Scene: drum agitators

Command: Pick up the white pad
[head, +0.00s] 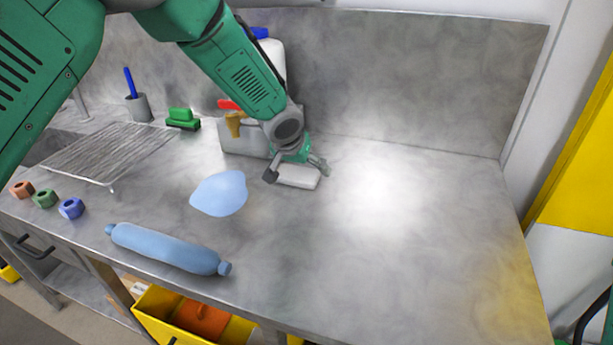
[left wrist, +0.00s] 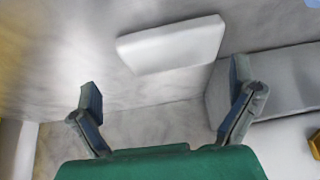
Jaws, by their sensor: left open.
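The white pad (head: 298,177) lies on the grey metal worktop, right of its middle back. It is a flat, light block and also shows in the left wrist view (left wrist: 172,45). My left gripper (head: 296,172) is over the pad in the head view, its fingers on either side. In the left wrist view its two fingers (left wrist: 165,92) are spread wide, with nothing between them, and the pad appears beyond the fingertips. I cannot tell whether a finger touches it. My right gripper is in neither view.
A grey box (head: 243,140) with tools stands beside the gripper. A blue cloth-like piece (head: 219,193) and a blue roller (head: 168,248) lie in front. A wire rack (head: 107,152), green brush (head: 183,119) and coloured nuts (head: 71,208) are left. The right worktop (head: 420,230) is clear.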

